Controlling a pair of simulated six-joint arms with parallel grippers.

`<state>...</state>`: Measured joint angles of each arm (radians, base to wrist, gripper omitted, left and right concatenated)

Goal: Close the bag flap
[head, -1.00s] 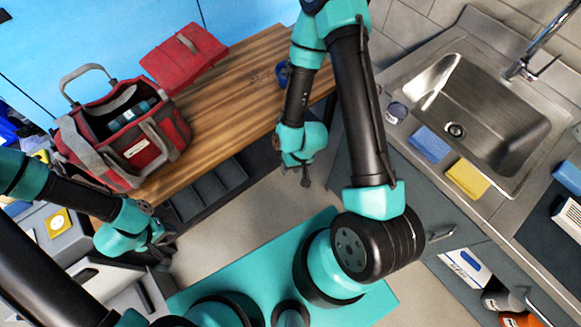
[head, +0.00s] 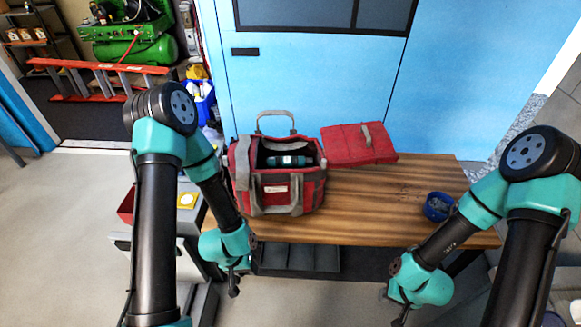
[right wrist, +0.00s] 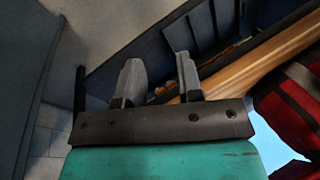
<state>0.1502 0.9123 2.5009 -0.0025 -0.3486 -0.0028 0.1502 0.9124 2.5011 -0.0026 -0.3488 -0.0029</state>
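A red and grey bag (head: 283,200) stands upright on the wooden table, its top open. A dark teal-ended item (head: 287,161) lies inside it. The red flap (head: 357,146), with a grey strap, lies open behind and to the right of the bag. My left gripper (head: 233,286) hangs in front of the table's front edge, below the bag and apart from it; its finger gap does not show. My right gripper (head: 401,314) is low in front of the table, at right, far from the flap. In the right wrist view its two fingers (right wrist: 159,82) are apart with nothing between them.
A blue bowl (head: 438,206) stands toward the right end of the wooden table (head: 385,212). The tabletop between bag and bowl is clear. A blue wall (head: 310,75) rises behind. Bins (head: 188,200) stand left of the table.

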